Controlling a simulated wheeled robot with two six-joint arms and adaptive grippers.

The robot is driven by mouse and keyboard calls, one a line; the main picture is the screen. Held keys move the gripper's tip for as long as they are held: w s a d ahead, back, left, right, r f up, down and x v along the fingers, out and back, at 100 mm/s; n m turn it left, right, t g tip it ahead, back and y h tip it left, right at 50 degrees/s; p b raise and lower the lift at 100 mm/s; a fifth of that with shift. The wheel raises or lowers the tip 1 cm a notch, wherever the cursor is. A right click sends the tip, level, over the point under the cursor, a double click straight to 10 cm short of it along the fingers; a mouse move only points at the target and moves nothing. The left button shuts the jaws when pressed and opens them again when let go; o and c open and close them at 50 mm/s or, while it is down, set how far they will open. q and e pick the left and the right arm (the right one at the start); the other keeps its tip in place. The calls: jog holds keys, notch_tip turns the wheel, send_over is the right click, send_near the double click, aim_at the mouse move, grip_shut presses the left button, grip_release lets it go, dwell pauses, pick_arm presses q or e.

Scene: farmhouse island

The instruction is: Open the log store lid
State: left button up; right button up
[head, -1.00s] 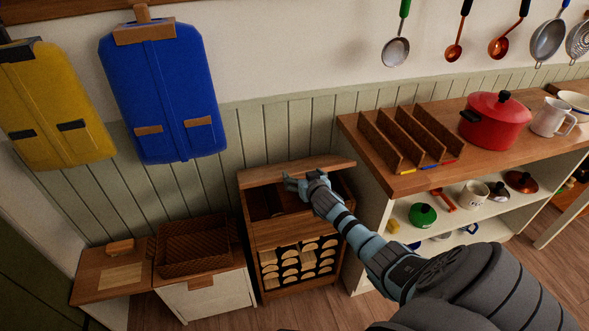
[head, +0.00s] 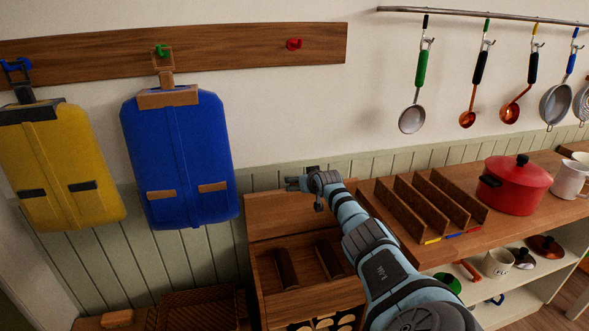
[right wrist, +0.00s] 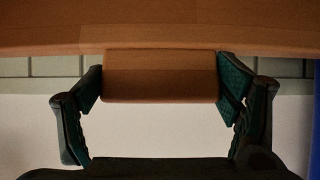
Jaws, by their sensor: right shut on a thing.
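The log store (head: 310,302) is a wooden box standing against the wall, with dark logs (head: 286,268) visible inside its open top. Its lid (head: 272,214) is raised and stands near upright at the back, by the wall panelling. My right gripper (head: 300,184) is at the lid's top edge. In the right wrist view the gripper's two fingers (right wrist: 160,98) are shut on the ends of a wooden handle block (right wrist: 160,76), with the lid edge (right wrist: 200,35) beyond it. My left gripper is in neither view.
To the right stands a counter (head: 512,232) with a wooden rack (head: 425,205) and a red pot (head: 515,190). Blue (head: 180,165) and yellow (head: 60,165) cases hang on the wall at left. A woven basket (head: 198,310) is left of the log store.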

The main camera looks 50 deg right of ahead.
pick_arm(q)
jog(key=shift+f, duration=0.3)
pick_arm(e)
jog(key=shift+w+d+r, duration=0.2)
jog(key=shift+w+d, duration=0.1)
jog(key=shift+w, duration=0.15)
jog(key=o, duration=1.6)
jog(key=shift+s, duration=0.1)
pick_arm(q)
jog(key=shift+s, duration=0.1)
pick_arm(e)
jog(key=shift+s, duration=0.1)
jog(key=shift+s+r, duration=0.2)
jog(key=shift+s, duration=0.05)
jog(key=v, duration=0.6)
jog(key=shift+s+a+r, duration=0.15)
jog(key=shift+a, duration=0.3)
